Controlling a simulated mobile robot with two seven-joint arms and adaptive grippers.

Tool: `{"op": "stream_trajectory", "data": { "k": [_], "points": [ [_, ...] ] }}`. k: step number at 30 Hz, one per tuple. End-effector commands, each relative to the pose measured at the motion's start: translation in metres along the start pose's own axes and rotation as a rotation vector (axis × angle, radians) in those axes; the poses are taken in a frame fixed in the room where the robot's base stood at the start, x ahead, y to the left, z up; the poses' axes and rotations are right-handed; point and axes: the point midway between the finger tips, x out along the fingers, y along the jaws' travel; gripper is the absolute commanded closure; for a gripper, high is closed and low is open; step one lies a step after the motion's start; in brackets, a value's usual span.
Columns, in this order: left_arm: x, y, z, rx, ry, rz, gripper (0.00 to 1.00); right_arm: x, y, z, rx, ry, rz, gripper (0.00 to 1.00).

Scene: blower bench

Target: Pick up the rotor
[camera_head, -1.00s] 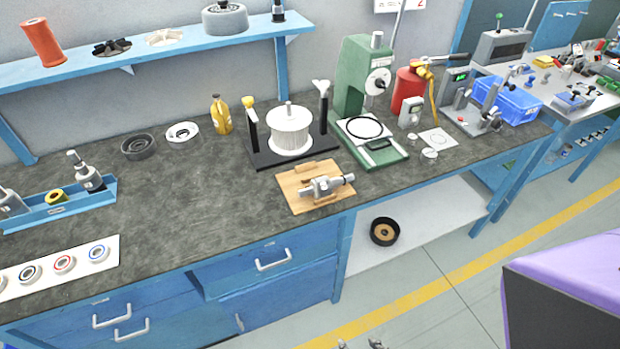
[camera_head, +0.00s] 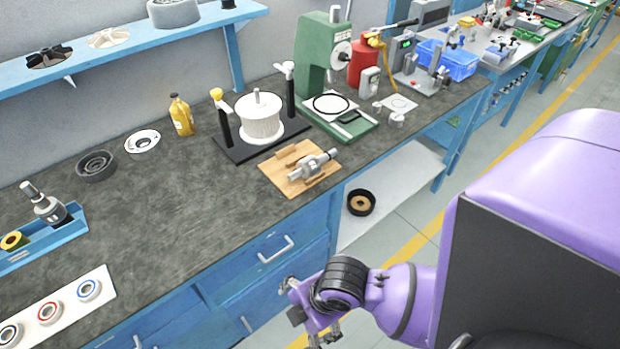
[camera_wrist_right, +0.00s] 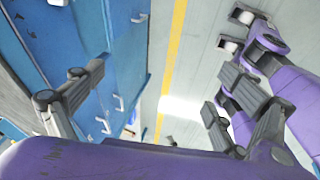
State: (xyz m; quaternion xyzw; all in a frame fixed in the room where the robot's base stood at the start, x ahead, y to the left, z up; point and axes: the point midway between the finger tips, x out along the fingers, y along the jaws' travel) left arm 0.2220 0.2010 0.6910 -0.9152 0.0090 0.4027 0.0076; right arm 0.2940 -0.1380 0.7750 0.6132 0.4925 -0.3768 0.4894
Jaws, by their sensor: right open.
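The rotor (camera_head: 313,164), a grey metal body on a shaft, lies on its side across a wooden cradle (camera_head: 277,177) near the bench's front edge in the head view. My right gripper (camera_head: 312,314) is in front of the blue drawers, below and clear of the rotor, at the end of my purple arm. The right wrist view shows its fingers (camera_wrist_right: 163,80) spread wide with nothing between them. The rotor cannot be made out in that view. My left gripper is not identifiable in either view.
The bench top (camera_head: 185,205) is clear left of the cradle. Drawer handles (camera_head: 275,249) jut out near my right gripper.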

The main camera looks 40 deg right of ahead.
Motion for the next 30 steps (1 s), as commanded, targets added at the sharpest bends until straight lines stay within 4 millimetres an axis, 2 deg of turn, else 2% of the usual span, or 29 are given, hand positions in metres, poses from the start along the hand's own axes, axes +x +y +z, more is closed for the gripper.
{"op": "stream_trajectory", "data": {
  "k": [1, 4, 8, 12, 16, 19, 22, 25, 30],
  "points": [
    [0.000, 0.001, 0.001, -0.002, -0.002, 0.002, 0.60, 0.003, 0.024, 0.004, -0.187, 0.001, 0.006, 0.06],
    [-0.001, 0.002, 0.004, -0.003, -0.006, 0.003, 0.60, 0.005, 0.066, 0.018, -0.569, -0.001, 0.000, 0.06],
    [-0.001, 0.002, 0.007, -0.003, -0.013, 0.002, 0.60, -0.010, 0.135, 0.059, -1.012, -0.052, -0.011, 0.06],
    [-0.001, 0.001, 0.009, 0.000, -0.016, 0.001, 0.60, -0.052, 0.215, 0.114, -1.358, -0.144, -0.024, 0.06],
    [-0.001, -0.001, 0.009, 0.003, -0.016, 0.000, 0.60, -0.099, 0.273, 0.155, -1.552, -0.230, -0.029, 0.06],
    [-0.001, -0.002, 0.009, 0.006, -0.016, -0.001, 0.60, -0.128, 0.300, 0.174, -1.636, -0.277, -0.028, 0.06],
    [-0.001, -0.003, 0.010, 0.007, -0.017, -0.001, 0.60, -0.141, 0.313, 0.184, -1.677, -0.300, -0.028, 0.06],
    [-0.001, -0.003, 0.010, 0.008, -0.017, -0.001, 0.60, -0.136, 0.318, 0.188, -1.692, -0.305, -0.027, 0.06],
    [-0.001, -0.003, 0.007, 0.009, -0.012, -0.001, 0.60, -0.117, 0.321, 0.191, -1.692, -0.306, -0.027, 0.06]
  ]
}}
